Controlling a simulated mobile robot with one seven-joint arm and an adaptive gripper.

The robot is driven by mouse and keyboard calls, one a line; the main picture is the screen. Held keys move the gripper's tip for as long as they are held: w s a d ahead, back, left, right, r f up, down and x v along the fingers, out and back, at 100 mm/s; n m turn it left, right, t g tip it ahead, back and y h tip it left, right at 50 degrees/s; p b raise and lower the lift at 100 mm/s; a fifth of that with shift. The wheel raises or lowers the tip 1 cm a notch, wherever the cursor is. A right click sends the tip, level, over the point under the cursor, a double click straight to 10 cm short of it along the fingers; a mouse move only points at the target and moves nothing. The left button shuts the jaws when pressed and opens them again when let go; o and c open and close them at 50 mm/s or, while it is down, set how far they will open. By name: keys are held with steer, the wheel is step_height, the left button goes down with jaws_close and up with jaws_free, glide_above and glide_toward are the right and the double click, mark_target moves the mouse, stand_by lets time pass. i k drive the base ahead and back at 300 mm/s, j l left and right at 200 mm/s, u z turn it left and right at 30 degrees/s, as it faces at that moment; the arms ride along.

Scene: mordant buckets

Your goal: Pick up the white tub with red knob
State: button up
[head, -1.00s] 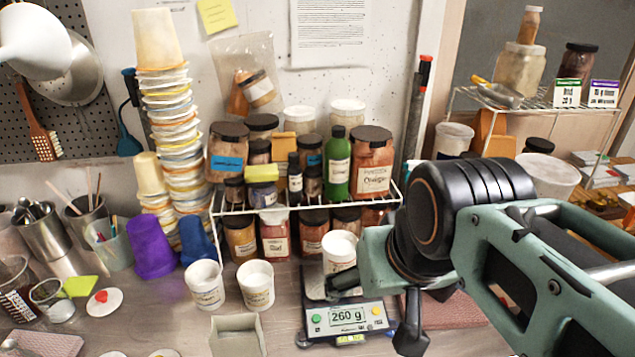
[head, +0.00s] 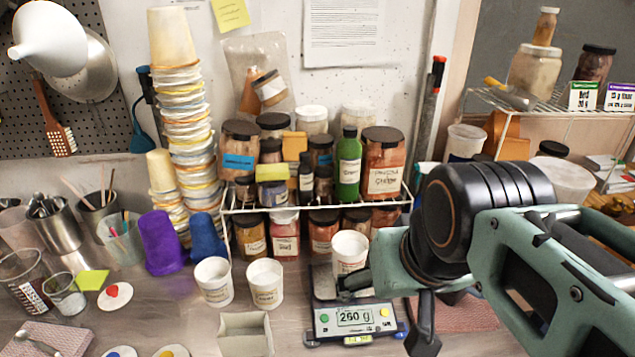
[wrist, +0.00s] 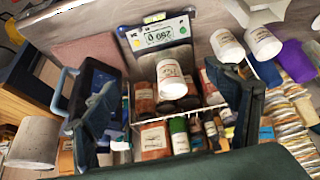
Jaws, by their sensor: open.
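A round white piece with a red knob (head: 115,295) lies on the bench at the left in the head view; from this angle it looks like a low lid, and any tub body under it cannot be made out. I do not see it in the wrist view. My gripper (head: 388,312) is open and empty, well to its right, by the scale. In the wrist view the fingers of my gripper (wrist: 170,115) are spread wide, with a white labelled tub (wrist: 171,79) showing between them. That tub (head: 349,253) stands on the scale and shows no red knob.
Two open white tubs (head: 240,284) stand left of the scale (head: 355,318), which reads 260 g. A blue-knobbed lid (head: 120,351) and a yellow-knobbed lid (head: 172,351) lie at the front. A wire rack (head: 290,208) of jars stands behind. A purple cup (head: 160,243) stands nearby.

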mark_target(349, 248)
steer(key=u, duration=1)
steer(key=k+l+u, duration=0.1)
steer(key=u, duration=0.2)
steer(key=k+l+u, duration=0.15)
steer(key=u, duration=0.2)
steer(key=k+l+u, duration=0.2)
steer(key=k+l, duration=0.3)
steer(key=k, duration=0.15)
steer(key=i+j+z, duration=0.2)
steer(key=i+j, duration=0.05)
steer(key=i, duration=0.1)
